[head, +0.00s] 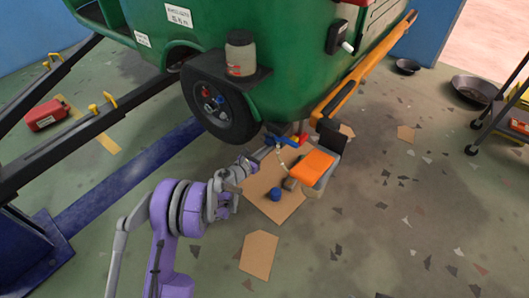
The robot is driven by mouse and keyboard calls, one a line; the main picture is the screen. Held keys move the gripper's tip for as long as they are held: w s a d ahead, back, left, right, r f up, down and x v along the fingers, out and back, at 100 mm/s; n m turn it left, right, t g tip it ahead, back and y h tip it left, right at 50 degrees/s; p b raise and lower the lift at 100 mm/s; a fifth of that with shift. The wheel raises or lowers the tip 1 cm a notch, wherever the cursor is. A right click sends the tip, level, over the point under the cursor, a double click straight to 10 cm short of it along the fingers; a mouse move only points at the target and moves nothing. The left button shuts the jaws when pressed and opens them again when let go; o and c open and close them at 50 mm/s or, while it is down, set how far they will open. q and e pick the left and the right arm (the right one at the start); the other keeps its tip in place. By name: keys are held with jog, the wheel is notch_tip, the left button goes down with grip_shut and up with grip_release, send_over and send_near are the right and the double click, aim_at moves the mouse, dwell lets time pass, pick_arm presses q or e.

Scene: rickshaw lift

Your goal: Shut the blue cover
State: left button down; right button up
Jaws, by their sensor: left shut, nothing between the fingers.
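A small blue flap-like part (287,141) sits low at the green rickshaw body (293,60), just right of the wheel (220,105); it may be the blue cover, and I cannot tell whether it is open or shut. My left gripper (266,151) is shut and empty. It is beside the lower right of the wheel, close to the blue part; I cannot tell whether they touch. A small red part (301,138) is right of the blue part. My right gripper is not in view.
Under the gripper lies a cardboard sheet (262,205) with a blue cap-like piece (275,194). An orange-topped object (311,167) stands at its right. A jar (240,54) sits above the wheel. A cart (497,115) stands far right.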

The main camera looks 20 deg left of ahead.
pick_arm(q)
jog(key=shift+w+d+r, duration=0.15)
jog(key=shift+w+r, duration=0.5)
jog(key=shift+r, duration=0.3)
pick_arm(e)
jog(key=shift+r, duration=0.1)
pick_arm(q)
jog(key=shift+w+r, duration=0.1)
jog(key=shift+r, duration=0.1)
jog(key=shift+d+f+b, duration=0.1)
jog(key=shift+f+b, duration=0.25)
jog(key=shift+f, duration=0.25)
jog(key=r+v, duration=0.1)
jog(key=v, duration=0.7)
jog(key=shift+r, duration=0.25)
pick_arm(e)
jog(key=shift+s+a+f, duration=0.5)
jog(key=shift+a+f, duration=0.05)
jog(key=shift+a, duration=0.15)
